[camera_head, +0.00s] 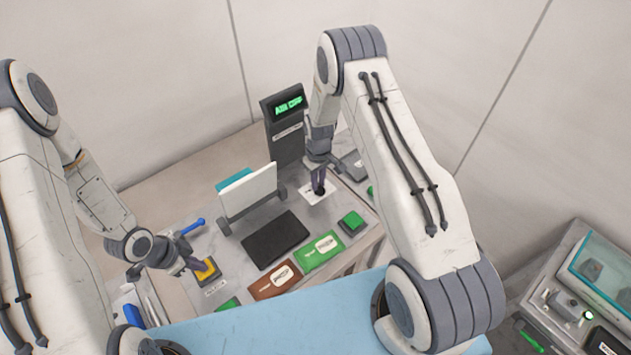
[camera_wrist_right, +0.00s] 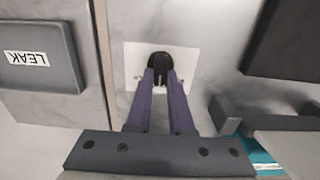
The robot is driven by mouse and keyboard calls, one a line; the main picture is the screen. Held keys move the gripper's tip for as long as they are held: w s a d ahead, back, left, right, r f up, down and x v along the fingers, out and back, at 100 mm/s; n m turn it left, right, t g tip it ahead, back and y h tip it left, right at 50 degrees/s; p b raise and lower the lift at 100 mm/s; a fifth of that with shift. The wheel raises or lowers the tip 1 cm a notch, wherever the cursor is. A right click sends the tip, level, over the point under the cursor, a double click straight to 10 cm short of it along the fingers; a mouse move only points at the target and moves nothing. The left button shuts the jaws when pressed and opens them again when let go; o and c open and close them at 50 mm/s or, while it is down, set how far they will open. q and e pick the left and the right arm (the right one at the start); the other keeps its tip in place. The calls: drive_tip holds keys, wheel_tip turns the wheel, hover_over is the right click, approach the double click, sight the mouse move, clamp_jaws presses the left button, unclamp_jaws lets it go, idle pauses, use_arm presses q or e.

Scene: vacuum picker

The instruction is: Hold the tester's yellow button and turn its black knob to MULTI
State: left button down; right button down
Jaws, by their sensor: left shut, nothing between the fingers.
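The yellow button (camera_head: 207,269) sits on a small dark base at the left of the bench. My left gripper (camera_head: 199,268) is shut and empty, its tips at the button's left side; from this view I cannot tell whether it is pressed. The black knob (camera_head: 320,190) stands on a white label plate (camera_head: 309,197) near the display post. My right gripper (camera_head: 319,181) points down on it. In the right wrist view, its purple fingers (camera_wrist_right: 160,85) are shut on the knob (camera_wrist_right: 158,62), one on each side. The plate's lettering is mostly hidden or too small to read.
The display post (camera_head: 287,125) shows green text. A white panel (camera_head: 248,190) stands beside a black pad (camera_head: 274,239). Green (camera_head: 319,250) and brown (camera_head: 275,281) labelled plates lie in front. A green button (camera_head: 352,222) is at right. A grey LEAK block (camera_wrist_right: 40,57) lies near the knob.

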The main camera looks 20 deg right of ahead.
use_arm(q)
drive_tip(key=shift+s+f, duration=0.2)
drive_tip(key=shift+f, duration=0.05)
use_arm(e)
drive_tip(key=shift+f+m, duration=0.1)
drive_tip(key=shift+m, duration=0.3)
drive_tip(key=m, duration=0.4)
drive_tip(key=shift+d, duration=0.2)
drive_tip(key=shift+d+m, duration=0.15)
drive_tip(key=shift+m, duration=1.95)
drive_tip(key=c, duration=0.8)
unclamp_jaws()
drive_tip(key=shift+s, duration=0.1)
drive_tip(key=shift+r, duration=0.5)
wheel_tip(320, 180, up, 11)
